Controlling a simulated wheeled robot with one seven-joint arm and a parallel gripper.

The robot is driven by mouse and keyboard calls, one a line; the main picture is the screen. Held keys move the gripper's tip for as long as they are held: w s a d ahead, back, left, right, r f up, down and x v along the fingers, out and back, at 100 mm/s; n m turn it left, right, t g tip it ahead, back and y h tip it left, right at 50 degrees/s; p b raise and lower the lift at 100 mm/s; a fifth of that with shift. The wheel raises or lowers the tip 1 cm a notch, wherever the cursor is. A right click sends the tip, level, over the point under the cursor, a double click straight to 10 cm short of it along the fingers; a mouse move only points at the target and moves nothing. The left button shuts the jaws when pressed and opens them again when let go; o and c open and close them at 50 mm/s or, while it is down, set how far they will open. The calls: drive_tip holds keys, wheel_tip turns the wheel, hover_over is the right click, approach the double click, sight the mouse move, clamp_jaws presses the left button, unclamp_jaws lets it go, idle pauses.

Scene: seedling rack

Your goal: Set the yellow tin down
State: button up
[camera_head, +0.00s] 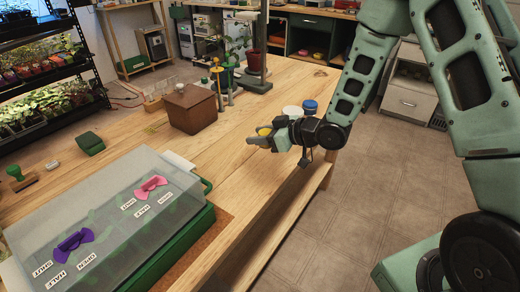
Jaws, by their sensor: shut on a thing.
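The yellow tin (264,131) shows as a small yellow patch at my gripper (259,139), near the right edge of the wooden table. My gripper is shut on it and hides most of its body. I cannot tell whether the tin's base touches the tabletop or is a little above it.
A blue-lidded tin (309,105) and a white tin (291,111) stand close behind my gripper. A brown box (190,108) sits to the left. A clear-lidded propagator (110,200) with purple and pink vents fills the near left. Bare tabletop (235,165) lies between.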

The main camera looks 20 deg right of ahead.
sight(261, 154)
drive_tip(key=shift+f, duration=2.05)
drive_tip(key=shift+f, duration=0.15)
drive_tip(key=o, duration=1)
